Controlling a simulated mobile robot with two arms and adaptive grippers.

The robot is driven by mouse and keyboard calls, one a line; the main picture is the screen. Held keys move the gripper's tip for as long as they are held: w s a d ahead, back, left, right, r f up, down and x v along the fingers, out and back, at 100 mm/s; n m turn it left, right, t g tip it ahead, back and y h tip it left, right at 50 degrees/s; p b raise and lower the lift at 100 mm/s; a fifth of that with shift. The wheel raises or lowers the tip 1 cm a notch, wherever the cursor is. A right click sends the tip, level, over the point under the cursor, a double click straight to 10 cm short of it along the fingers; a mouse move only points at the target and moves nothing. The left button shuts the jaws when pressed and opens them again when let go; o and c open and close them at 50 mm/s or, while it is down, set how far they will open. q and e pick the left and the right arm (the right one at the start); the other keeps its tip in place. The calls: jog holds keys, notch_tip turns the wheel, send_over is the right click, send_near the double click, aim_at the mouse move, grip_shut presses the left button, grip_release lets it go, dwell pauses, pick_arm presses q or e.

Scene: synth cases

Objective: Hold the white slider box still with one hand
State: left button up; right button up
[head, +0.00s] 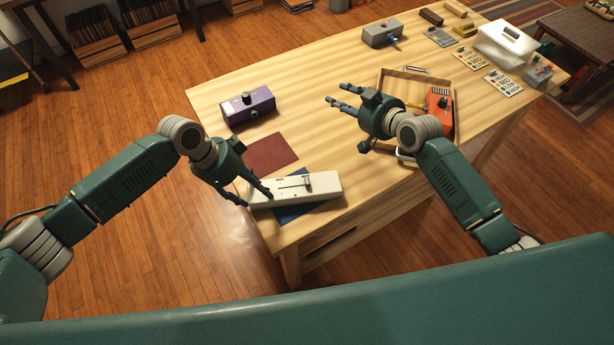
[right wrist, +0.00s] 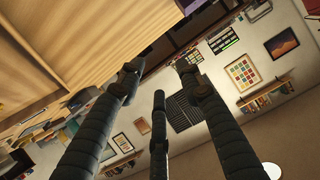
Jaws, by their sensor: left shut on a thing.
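The white slider box (head: 322,185), a long flat case with a dark slot and a small slider on top, lies near the table's front left corner in the head view. It rests partly over a dark blue sheet (head: 292,214). My left gripper (head: 259,197) is shut on the box's left end, its fingers covering part of that end. My right gripper (head: 342,98) is over the middle of the table, apart from the box, with its fingers spread and empty. In the right wrist view its fingers (right wrist: 160,85) are also spread with nothing between them.
A dark red sheet (head: 270,154) and a purple box with a knob (head: 249,105) lie behind the slider box. A wooden tray (head: 413,72) with an orange device (head: 439,109) is beside my right gripper. A grey box (head: 382,34) and a white case (head: 505,45) stand further back.

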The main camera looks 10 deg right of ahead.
jog(key=s+a+n+g+y, duration=0.1)
jog(key=a+n+g, duration=0.15)
jog(key=a, duration=0.45)
jog(key=r+n+g+h, duration=0.2)
jog(key=n+g+h, duration=0.4)
jog(key=n+g, duration=0.55)
send_over(307, 181)
jog(key=n+t, duration=0.1)
jog(key=t, duration=0.1)
notch_tip(307, 181, down, 11)
jog(key=shift+f, duration=0.15)
grip_shut()
